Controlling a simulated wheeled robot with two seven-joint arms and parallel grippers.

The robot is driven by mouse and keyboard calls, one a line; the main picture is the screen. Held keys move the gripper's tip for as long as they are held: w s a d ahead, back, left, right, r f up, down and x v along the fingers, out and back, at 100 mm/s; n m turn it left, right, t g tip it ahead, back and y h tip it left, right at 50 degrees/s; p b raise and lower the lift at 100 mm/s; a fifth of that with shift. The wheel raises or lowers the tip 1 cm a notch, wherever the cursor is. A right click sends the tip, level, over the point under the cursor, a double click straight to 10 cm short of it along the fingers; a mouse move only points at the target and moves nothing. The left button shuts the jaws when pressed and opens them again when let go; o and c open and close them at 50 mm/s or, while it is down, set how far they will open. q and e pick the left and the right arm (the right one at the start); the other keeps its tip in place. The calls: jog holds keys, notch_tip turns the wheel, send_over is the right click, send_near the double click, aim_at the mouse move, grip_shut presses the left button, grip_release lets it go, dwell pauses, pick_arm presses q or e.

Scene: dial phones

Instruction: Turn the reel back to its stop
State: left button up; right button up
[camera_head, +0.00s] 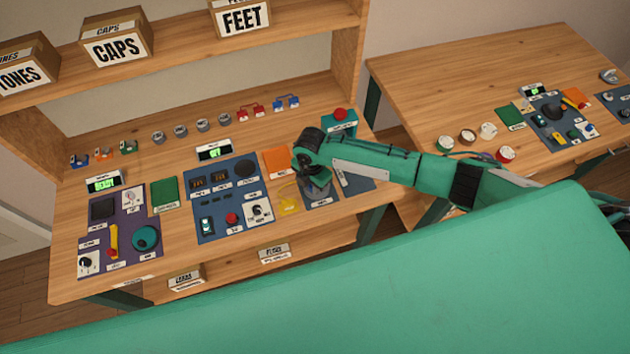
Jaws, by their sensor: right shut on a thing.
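My right arm comes in from the right, and my right gripper (314,180) points down over a small blue-grey mat (353,181) at the right end of the near table. It is shut on a grey round part (318,188), which looks like the reel. The gripper and wrist hide most of this part, so its turn angle and its stop cannot be made out. My left gripper is not in view.
A blue panel (205,231) and a purple panel (123,208) with knobs lie to the left. An orange card (277,162) and a teal box with a red button (340,116) are close to the gripper. A second table (430,75) stands at the right.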

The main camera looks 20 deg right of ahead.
jog(key=shift+s+d+r+p, duration=0.1)
jog(key=shift+s+d+p, duration=0.3)
jog(key=shift+p, duration=0.15)
jog(key=shift+s+d+p, duration=0.1)
jog(key=shift+d+p, duration=0.35)
jog(key=shift+d, duration=0.3)
jog(key=o, duration=0.6)
jog(key=shift+r+p, duration=1.1)
jog(key=shift+r, duration=0.4)
notch_tip(320, 180, up, 5)
jog(key=shift+f, duration=0.1)
